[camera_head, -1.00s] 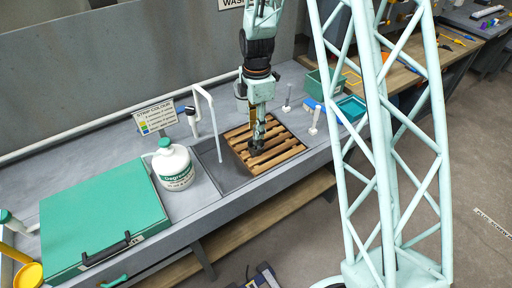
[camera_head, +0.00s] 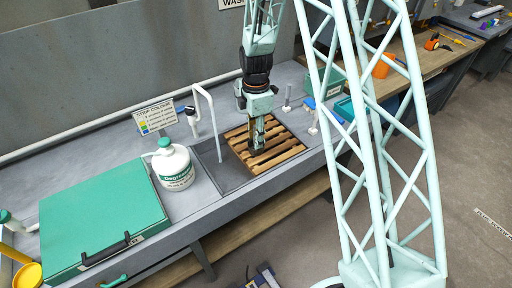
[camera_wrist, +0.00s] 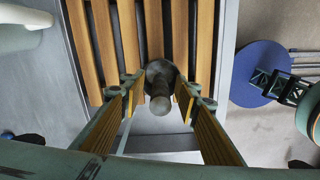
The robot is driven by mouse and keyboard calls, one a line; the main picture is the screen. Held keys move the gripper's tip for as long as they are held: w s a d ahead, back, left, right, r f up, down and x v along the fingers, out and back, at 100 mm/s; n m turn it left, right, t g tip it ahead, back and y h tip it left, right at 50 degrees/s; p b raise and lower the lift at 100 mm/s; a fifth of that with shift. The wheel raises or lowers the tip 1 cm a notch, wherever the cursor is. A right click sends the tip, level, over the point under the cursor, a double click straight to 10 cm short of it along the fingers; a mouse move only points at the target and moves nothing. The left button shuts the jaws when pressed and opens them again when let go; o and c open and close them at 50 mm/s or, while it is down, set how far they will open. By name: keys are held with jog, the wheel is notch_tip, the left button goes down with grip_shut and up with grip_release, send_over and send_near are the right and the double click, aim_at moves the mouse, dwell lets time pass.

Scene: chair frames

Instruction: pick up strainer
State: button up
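A dark grey piece with a round knob on a wider round base (camera_wrist: 159,104), probably the strainer, stands on the wooden slats in the wrist view. My gripper (camera_wrist: 160,85) points down over it with a finger on each side of the knob. The fingers are apart, and I see gaps between them and the knob. In the head view, my gripper (camera_head: 257,148) is low over the slatted rack and hides the piece.
The wooden slatted rack (camera_head: 285,154) lies in the sink basin. A white tap (camera_head: 209,110) and a degreaser jug (camera_head: 174,168) stand to its left. A large green case (camera_head: 95,220) fills the left counter. Teal trays (camera_head: 345,106) stand to the right.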

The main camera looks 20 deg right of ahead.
jog(key=shift+c, duration=0.2)
dwell(0.3)
grip_shut()
jog(key=shift+r, duration=0.2)
jog(key=shift+r, duration=1.45)
jog(key=shift+s+r, duration=0.1)
jog(key=shift+r, duration=0.1)
jog(key=s+a+r, duration=0.1)
jog(key=s, duration=1.4)
jog(key=shift+s+a+r, duration=0.2)
jog(key=shift+s+a, duration=0.05)
jog(key=shift+s, duration=0.15)
